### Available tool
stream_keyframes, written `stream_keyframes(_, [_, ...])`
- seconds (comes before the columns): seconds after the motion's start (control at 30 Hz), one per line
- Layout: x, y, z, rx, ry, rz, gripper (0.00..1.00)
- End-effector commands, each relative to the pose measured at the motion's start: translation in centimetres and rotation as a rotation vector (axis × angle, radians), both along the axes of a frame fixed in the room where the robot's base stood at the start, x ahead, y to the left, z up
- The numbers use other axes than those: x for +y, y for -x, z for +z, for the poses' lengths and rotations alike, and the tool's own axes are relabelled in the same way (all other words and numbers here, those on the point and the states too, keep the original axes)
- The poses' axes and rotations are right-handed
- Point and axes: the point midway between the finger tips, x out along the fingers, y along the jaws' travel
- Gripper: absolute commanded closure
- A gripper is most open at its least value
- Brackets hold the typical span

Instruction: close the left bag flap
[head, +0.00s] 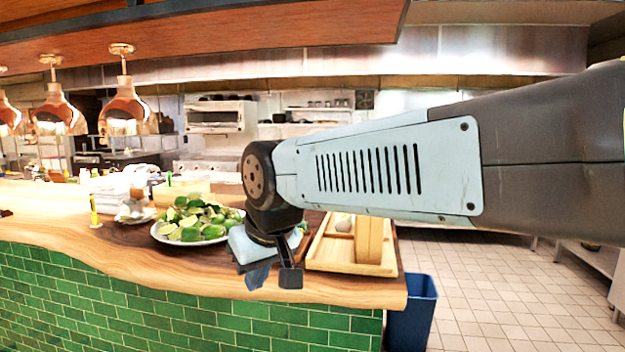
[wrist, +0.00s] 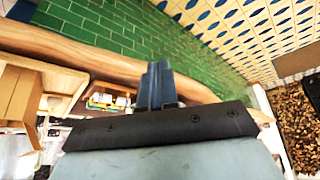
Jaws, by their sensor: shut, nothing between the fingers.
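My gripper (head: 262,276) hangs from the arm over the front edge of the wooden counter, pointing down. In the wrist view its fingers (wrist: 157,86) are together, with nothing between them. A tan upright block-like thing (head: 369,240), which may be a bag or plain wood, stands on a wooden tray (head: 350,267) to the right of my gripper. My gripper is apart from it. My arm hides part of the area behind and above the tray.
A plate of limes (head: 197,219) sits left of my gripper. The wooden counter (head: 130,255) has a green tiled front (head: 230,325). A blue bin (head: 412,315) stands on the floor at its right end. Copper lamps (head: 124,108) hang at the left.

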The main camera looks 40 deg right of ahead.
Motion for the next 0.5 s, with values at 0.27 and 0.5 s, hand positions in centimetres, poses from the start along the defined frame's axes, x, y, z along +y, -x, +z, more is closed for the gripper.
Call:
stream_keyframes(0.27, [-3.4, -5.2, 2.7, 0.127, 0.105, 0.093, 1.00])
stream_keyframes(0.5, [-8.8, -10.7, 4.6, 0.282, 0.224, 0.192, 1.00])
